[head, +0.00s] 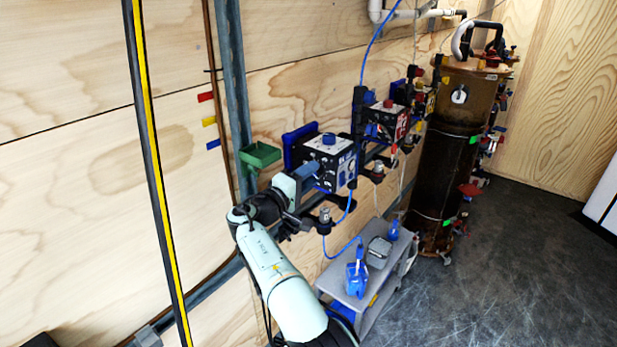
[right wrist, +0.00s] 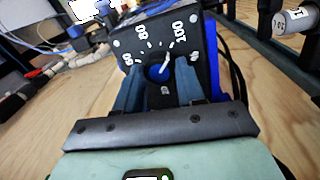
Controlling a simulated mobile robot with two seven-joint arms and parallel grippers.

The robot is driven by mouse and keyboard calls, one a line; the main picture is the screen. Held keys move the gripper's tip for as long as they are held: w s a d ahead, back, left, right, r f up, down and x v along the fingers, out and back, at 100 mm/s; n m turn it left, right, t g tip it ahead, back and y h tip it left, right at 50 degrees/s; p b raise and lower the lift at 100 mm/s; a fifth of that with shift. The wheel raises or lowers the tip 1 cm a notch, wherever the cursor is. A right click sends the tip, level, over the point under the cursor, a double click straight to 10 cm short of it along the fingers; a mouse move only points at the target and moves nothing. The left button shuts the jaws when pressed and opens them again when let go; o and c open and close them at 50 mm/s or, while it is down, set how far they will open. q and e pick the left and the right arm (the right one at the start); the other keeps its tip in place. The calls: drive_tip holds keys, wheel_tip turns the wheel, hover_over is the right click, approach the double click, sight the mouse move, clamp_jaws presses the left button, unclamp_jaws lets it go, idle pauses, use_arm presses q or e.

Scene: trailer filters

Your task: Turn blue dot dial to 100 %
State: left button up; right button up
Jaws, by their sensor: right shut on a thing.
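The blue dot dial (right wrist: 156,73) is on the black face of a control box (right wrist: 150,42), marked 60, 80 and 100. Its white pointer (right wrist: 166,62) lies between the 80 and 100 marks. In the right wrist view my right gripper (right wrist: 160,82) has one finger on each side of the dial and is shut on it. In the head view my right gripper (head: 310,178) reaches the near side of the box (head: 330,153), which hides the dial. My left gripper is not in view.
A green tray (head: 260,156) is on the wall left of the box. Further boxes (head: 387,122) and a tall dark cylinder (head: 450,150) stand behind. A grey cart (head: 345,282) with blue bottles (head: 357,275) is below. The floor at right is clear.

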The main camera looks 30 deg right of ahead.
drive_tip(key=o, duration=1)
drive_tip(key=shift+o, duration=0.2)
drive_tip(key=b+v, duration=0.1)
drive_tip(key=v, duration=1.2)
drive_tip(key=shift+s+a, duration=0.1)
